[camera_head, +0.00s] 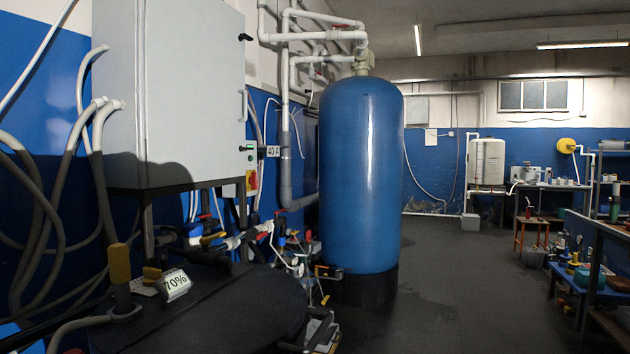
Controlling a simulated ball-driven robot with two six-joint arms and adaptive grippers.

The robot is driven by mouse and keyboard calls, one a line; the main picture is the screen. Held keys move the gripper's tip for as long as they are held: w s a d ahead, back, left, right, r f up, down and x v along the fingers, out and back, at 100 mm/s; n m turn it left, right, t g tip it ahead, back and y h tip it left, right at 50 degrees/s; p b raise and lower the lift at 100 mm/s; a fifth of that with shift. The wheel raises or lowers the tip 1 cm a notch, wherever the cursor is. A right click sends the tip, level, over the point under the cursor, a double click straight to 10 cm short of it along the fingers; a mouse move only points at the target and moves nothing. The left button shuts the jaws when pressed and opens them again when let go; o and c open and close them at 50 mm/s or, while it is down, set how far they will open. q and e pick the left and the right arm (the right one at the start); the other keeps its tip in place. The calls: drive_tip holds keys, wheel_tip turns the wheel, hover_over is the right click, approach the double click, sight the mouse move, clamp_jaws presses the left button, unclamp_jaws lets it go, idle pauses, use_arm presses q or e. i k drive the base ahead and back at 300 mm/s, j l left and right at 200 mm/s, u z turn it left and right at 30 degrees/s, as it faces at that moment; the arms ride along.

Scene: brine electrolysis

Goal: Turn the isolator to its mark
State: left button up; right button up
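A red and yellow switch (252,183), which looks like the isolator, is on the right side of the grey cabinet (190,80), low down. It is small and seen at a steep angle, so I cannot read its knob position or any mark. I cannot make out either of my grippers in this view.
A black round-topped tank (225,310) fills the lower left, with yellow handles (120,263) and a "70%" tag (176,284). Pipes and valves (215,240) crowd below the cabinet. A tall blue tank (362,180) stands right of it. Open floor (460,290) lies further right.

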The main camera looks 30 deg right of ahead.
sight(253, 180)
drive_tip(key=i+l, duration=0.35)
drive_tip(key=l, duration=0.15)
drive_tip(key=i+l, duration=0.3)
drive_tip(key=l, duration=0.2)
drive_tip(key=i+l, duration=0.35)
drive_tip(key=l, duration=0.15)
drive_tip(key=i+l+z, duration=0.1)
drive_tip(key=i+l, duration=0.2)
drive_tip(key=l, duration=0.2)
